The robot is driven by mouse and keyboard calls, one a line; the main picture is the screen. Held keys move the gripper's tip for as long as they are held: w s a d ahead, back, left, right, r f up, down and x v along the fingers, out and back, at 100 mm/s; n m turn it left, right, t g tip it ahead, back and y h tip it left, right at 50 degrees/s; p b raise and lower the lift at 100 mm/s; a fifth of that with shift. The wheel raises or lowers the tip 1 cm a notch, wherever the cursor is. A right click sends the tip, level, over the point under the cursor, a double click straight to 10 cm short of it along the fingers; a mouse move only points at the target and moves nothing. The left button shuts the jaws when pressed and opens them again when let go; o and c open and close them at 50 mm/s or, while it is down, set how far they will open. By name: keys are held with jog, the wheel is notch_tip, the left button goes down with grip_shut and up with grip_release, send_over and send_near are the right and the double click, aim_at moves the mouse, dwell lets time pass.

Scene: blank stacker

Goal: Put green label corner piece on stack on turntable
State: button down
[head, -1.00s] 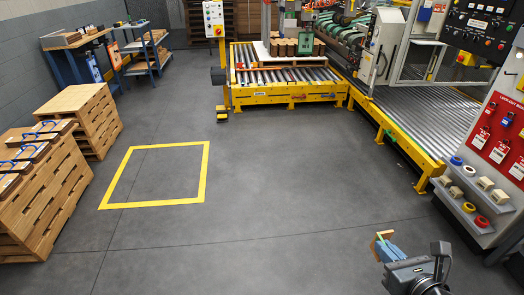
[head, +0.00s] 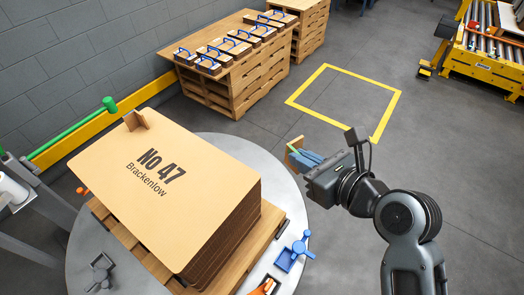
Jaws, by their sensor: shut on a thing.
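My gripper (head: 303,158), with blue fingers, is shut on a small brown corner piece (head: 291,146). A strip of green shows along its upper edge; the fingers hide part of it. The gripper holds it in the air to the right of the stack, apart from it. The stack (head: 150,175) of brown cardboard sheets reads "No 47 Brackenlow" and lies on a wooden pallet on the grey round turntable (head: 225,147). Another brown corner piece (head: 136,120) stands at the stack's far left corner.
A blue clamp-like tool (head: 293,252) and an orange item (head: 264,287) lie on the turntable's near right side. A green-ended bar (head: 75,130) rises at the left. Blue-handled blocks (head: 225,48) sit on a pallet stack behind.

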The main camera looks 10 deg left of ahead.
jog(key=s+a+r+n+g+y+b, duration=0.2)
jog(key=s+a+n+g, duration=0.3)
jog(key=a, duration=0.5)
jog(key=m+t, duration=0.1)
send_over(201, 212)
jog(key=f, duration=0.6)
jog(key=shift+w+d+f, duration=0.1)
jog(key=shift+d+f, duration=0.2)
jog(key=shift+a+f, duration=0.3)
jog(key=shift+f+b, duration=0.5)
jog(key=shift+f, duration=1.35)
jog(key=shift+f, duration=0.15)
jog(key=c, duration=1.3)
grip_release()
jog(key=v, duration=1.2)
jog(key=shift+d+p, duration=0.15)
jog(key=shift+p, duration=0.15)
